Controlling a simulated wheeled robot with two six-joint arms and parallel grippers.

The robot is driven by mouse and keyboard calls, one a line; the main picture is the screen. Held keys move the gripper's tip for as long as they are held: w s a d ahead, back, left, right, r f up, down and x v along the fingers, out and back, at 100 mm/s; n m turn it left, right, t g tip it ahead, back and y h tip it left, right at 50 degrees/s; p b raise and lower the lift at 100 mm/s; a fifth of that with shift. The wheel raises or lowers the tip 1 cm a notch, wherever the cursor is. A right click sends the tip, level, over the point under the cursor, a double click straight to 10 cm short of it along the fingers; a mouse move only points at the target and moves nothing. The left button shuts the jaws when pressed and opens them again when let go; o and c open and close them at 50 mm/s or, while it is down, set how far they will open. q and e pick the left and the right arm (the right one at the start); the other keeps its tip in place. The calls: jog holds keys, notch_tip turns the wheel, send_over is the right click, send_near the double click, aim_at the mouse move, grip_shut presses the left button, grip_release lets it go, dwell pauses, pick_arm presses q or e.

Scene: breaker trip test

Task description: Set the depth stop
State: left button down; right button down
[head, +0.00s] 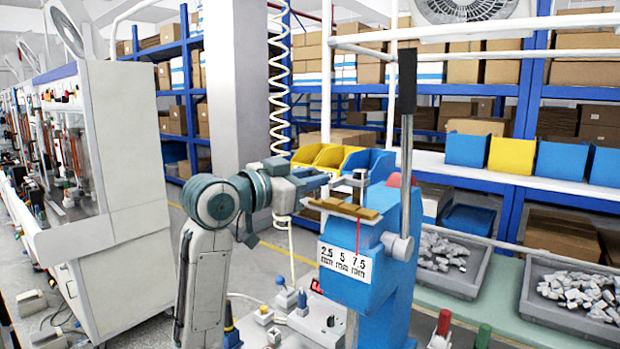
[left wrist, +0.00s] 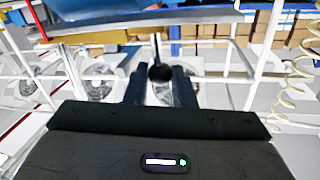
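A blue press (head: 372,290) stands at the centre right, with a white scale plate (head: 345,262) marked 2.5, 5 and 7.5 mm. A thin red pointer (head: 358,236) hangs above the plate, toward its 7.5 end. A small metal knob or post (head: 360,182) stands on top of the press. My left gripper (head: 326,180) is level with it, just to its left. In the left wrist view, its two dark fingers (left wrist: 160,88) are apart, with a dark round part (left wrist: 160,73) showing between or beyond them; contact cannot be told. My right gripper is out of view.
A tall lever (head: 406,150) with a black grip rises at the press's right side. Grey trays (head: 572,299) of small parts lie to the right. Blue and yellow bins (head: 512,155) line a shelf behind. A white test fixture (head: 297,320) with coloured plugs is in front.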

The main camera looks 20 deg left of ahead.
pick_arm(q)
jog(key=shift+w+a, duration=0.25)
jog(key=shift+a, duration=0.45)
jog(key=shift+w+a, duration=0.25)
jog(key=shift+a, duration=0.45)
jog(key=shift+w+a, duration=0.15)
jog(key=shift+a, duration=0.2)
jog(key=shift+d, duration=0.1)
jog(key=c, duration=1.5)
grip_release()
jog(key=b+v, duration=0.5)
jog(key=v, duration=0.6)
